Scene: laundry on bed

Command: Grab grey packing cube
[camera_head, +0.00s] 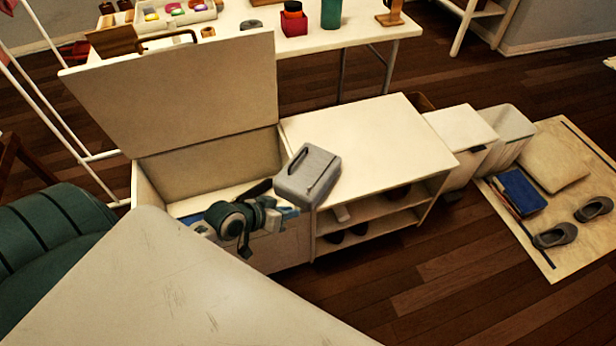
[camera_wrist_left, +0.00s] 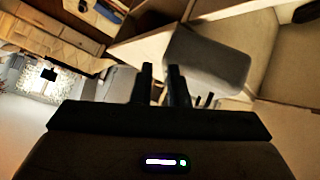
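The grey packing cube (camera_head: 308,174) lies tilted across the near left corner of the white bench top, partly overhanging the open chest. Whether it rests fully on the top is unclear. My left gripper (camera_head: 266,190) is over the chest, close to the cube's lower left side. In the left wrist view, the cube (camera_wrist_left: 212,60) is beyond and to the right of the gripper (camera_wrist_left: 161,72). Its right finger overlaps the cube's edge. The two dark fingers are apart, with nothing clearly held between them; contact cannot be told. My right gripper is not in view.
The open chest (camera_head: 150,195) has its raised lid (camera_head: 180,85) behind my left arm. The bench (camera_head: 375,140) has clear top space right of the cube and shelves below. A white table (camera_head: 350,25) stands behind. A mat (camera_head: 515,225) with shoes lies right.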

